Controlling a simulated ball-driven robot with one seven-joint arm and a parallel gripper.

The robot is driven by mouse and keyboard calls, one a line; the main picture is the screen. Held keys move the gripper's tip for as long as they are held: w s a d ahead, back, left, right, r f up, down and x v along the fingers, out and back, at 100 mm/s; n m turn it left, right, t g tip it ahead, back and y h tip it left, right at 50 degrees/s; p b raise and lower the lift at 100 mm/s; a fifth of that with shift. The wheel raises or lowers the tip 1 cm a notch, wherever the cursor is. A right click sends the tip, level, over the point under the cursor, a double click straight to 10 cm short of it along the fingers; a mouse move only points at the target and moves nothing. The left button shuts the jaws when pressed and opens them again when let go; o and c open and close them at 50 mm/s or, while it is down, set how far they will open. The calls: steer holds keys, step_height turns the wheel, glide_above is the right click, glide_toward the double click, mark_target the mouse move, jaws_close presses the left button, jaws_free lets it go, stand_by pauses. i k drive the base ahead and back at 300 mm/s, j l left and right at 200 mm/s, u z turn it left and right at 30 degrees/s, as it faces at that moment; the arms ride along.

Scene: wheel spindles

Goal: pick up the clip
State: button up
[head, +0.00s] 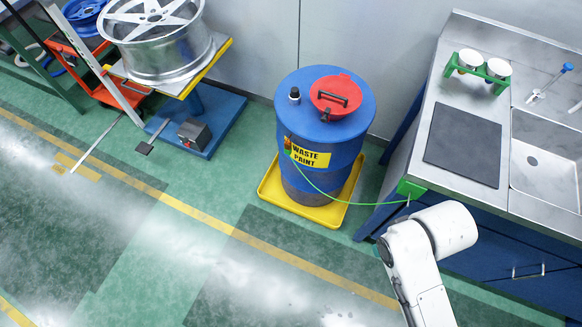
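A small orange-brown clip (288,144) sits on the side of the blue waste paint drum (318,125), just left of its yellow label. A thin green wire (335,198) runs from it, sagging, to the green corner (409,189) of the steel bench. The clip is too small to tell how it is fastened. My white arm rises at the lower right, in front of the bench. My gripper does not show in this view.
The drum stands in a yellow tray (270,198). The steel sink bench (440,95), with a dark mat (463,146) and two white cups in a green holder (484,70), stands at the right. A wheel on a stand (155,40) is at the upper left. The floor in front is clear.

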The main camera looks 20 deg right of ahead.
mark_target(287, 148)
steer(key=i+j+u, duration=0.1)
steer(key=i, duration=0.5)
steer(key=i+j+u, duration=0.15)
steer(key=i, duration=0.5)
steer(key=j, duration=0.1)
